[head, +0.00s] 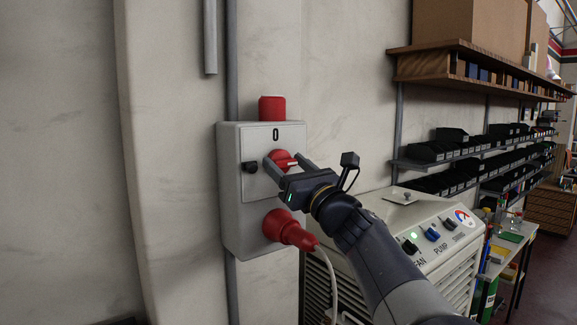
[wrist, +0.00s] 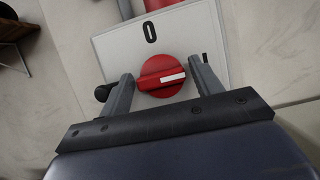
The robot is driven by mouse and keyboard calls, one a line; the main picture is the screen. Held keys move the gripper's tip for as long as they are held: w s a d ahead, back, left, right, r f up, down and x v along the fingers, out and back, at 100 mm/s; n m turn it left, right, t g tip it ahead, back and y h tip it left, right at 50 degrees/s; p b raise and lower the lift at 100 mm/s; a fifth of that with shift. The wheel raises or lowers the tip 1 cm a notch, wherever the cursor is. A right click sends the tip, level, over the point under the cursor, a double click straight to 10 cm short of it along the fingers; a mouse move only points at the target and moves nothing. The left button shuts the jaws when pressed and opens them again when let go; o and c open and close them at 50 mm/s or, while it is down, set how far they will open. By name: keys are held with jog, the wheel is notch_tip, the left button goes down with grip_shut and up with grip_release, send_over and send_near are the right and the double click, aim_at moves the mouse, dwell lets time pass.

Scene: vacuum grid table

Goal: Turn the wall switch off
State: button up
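The wall switch is a light grey box (head: 236,190) on the wall, with a black "0" near its top. Its red rotary knob (head: 281,159) also shows in the wrist view (wrist: 158,78). The white mark on the knob points right, roughly level, not up at the "0". My gripper (head: 285,161) is open in front of the switch. In the wrist view its two fingers (wrist: 160,70) stand on either side of the knob, with a small gap showing at each side. Part of the switch face is hidden behind my gripper in the head view.
A red plug (head: 289,231) with a white cable sits low on the box. A small black knob (head: 249,167) sticks out at its left. A beige machine (head: 420,225) with several switches stands to the right, below shelves (head: 470,60) with black bins.

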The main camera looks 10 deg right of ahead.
jog(key=c, duration=0.7)
jog(key=shift+f+n+y+b, duration=0.1)
jog(key=shift+n+y+b, duration=0.2)
jog(key=shift+n+y, duration=0.15)
jog(key=n+g+y+b, duration=0.1)
jog(key=n, duration=0.2)
jog(key=shift+d+f+b, duration=0.1)
jog(key=shift+b, duration=0.2)
jog(key=n+g+y+b, duration=0.1)
jog(key=n, duration=0.2)
jog(key=n+g+y+b, duration=0.1)
jog(key=n, duration=0.2)
jog(key=n+g, duration=0.1)
jog(key=n, duration=0.1)
jog(key=n+g+y, duration=0.1)
jog(key=n, duration=0.1)
jog(key=n+g, duration=0.1)
jog(key=n, duration=0.2)
jog(key=shift+r, duration=0.25)
jog(key=n+g, duration=0.1)
jog(key=n, duration=0.1)
jog(key=n+g, duration=0.1)
jog(key=n, duration=0.2)
jog(key=shift+n+h+p, duration=0.25)
jog(key=shift+p, duration=0.05)
